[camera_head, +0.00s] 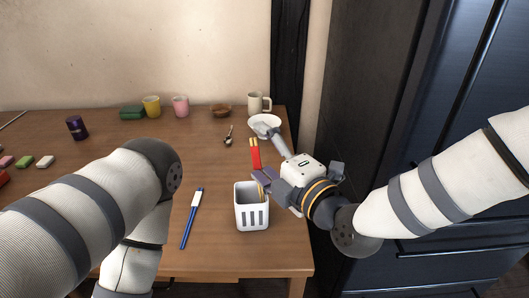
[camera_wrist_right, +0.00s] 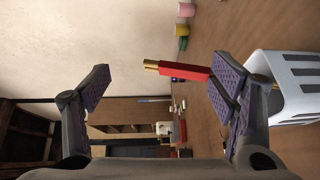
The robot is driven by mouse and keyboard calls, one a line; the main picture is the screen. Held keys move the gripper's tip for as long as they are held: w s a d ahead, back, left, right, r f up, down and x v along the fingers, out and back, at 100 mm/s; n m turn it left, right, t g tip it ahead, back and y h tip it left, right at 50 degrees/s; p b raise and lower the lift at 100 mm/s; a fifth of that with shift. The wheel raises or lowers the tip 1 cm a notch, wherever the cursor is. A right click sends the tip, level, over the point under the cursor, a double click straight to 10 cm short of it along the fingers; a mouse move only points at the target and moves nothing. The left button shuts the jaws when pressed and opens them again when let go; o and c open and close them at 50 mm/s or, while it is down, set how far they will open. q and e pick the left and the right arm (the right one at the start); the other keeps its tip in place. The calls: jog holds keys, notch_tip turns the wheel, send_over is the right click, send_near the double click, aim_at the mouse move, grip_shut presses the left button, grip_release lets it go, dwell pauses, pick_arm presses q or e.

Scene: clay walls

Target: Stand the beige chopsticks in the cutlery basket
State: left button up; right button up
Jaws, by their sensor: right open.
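The beige chopsticks (camera_head: 253,143) have a red sleeve around their middle. They stand tilted, with their lower ends at the white slotted cutlery basket (camera_head: 252,214) and their upper ends free above it. My right gripper (camera_head: 279,188) is open, just right of the chopsticks and over the basket's right rim. In the right wrist view, the chopsticks (camera_wrist_right: 185,69) pass by one finger of the gripper (camera_wrist_right: 160,93), which partly hides them. The basket (camera_wrist_right: 284,70) lies beyond that finger. The lower ends are mostly hidden. My left arm shows, but its gripper is out of frame.
A white plate (camera_head: 265,121), a cream mug (camera_head: 259,103), a brown bowl (camera_head: 220,111), pink (camera_head: 181,106) and yellow (camera_head: 152,107) cups stand at the back. A dark cabinet (camera_head: 440,130) is at right.

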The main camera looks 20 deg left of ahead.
jog(key=v, duration=1.2)
dwell(0.4)
jog(key=s+d+f+m+g+h, duration=0.25)
jog(key=s+d+f+m, duration=0.2)
jog(key=f, duration=0.35)
jog(key=s+d+f+m+g+h, duration=0.2)
jog(key=s+d+f+m+h, duration=0.15)
jog(key=s+f+m, duration=0.35)
jog(key=s+d+f+m+g+h, duration=0.2)
jog(key=d+f+m, duration=0.25)
jog(key=f, duration=0.45)
pick_arm(q)
jog(key=shift+w+r+t+p, duration=0.4)
jog(key=shift+w+r+p, duration=0.25)
jog(key=shift+w+r, duration=0.15)
pick_arm(e)
jog(key=s+d+f+m+g+h, duration=0.2)
jog(key=s+d+m, duration=0.4)
jog(key=s, duration=0.4)
jog(key=s+d+f+m+g+h, duration=0.3)
jog(key=s+d+f+m+g, duration=0.1)
jog(key=s, duration=0.7)
jog(key=d+m+g, duration=0.1)
jog(key=d+m, duration=0.1)
jog(key=d, duration=0.1)
jog(key=shift+s, duration=0.15)
